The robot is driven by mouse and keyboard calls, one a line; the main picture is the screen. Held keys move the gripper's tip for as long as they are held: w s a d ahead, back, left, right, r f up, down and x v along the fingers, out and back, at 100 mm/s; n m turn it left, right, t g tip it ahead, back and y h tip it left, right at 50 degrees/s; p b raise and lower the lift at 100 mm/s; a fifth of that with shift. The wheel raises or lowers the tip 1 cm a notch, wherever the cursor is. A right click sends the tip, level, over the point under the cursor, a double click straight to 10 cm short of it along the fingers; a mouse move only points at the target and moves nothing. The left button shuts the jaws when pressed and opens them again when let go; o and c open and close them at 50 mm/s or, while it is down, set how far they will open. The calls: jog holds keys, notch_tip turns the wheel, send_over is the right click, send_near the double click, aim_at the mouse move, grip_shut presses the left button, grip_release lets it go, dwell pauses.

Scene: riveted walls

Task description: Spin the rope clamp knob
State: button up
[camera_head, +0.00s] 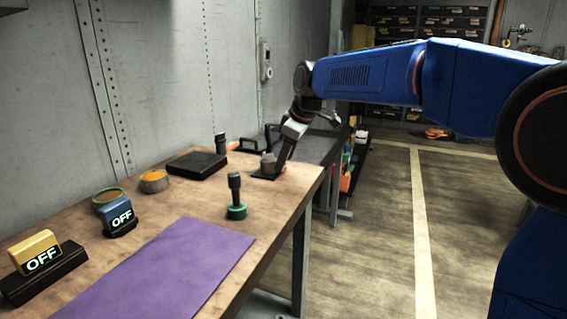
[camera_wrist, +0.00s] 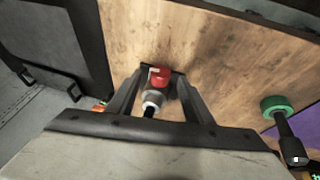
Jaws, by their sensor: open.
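A small fixture with a grey round knob (camera_head: 268,160), which I take to be the rope clamp knob, stands on a black base (camera_head: 262,177) near the far right corner of the table. In the wrist view a grey cylindrical part (camera_wrist: 152,97) and a red piece (camera_wrist: 159,76) show between my fingers. My gripper (camera_head: 278,168) points down at the fixture, and in the wrist view its open fingers (camera_wrist: 158,75) stand on either side of it. I cannot tell whether either finger touches it. The fingers partly hide the fixture in the head view.
A black peg on a green base (camera_head: 236,211) stands nearby, also in the wrist view (camera_wrist: 276,105). A riveted wall stands behind.

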jog(key=shift+x, duration=1.05)
jog(key=c, duration=1.1)
jog(key=shift+o, duration=0.2)
jog(key=shift+w+d+g+y, duration=0.15)
jog(key=shift+w+g+y, duration=0.2)
jog(key=shift+g, duration=0.75)
jog(key=shift+w+m+g+y, duration=0.1)
jog(key=shift+m+g+y, duration=0.35)
jog(key=shift+g, duration=0.65)
jog(key=o, duration=1.1)
jog(key=shift+c, duration=0.2)
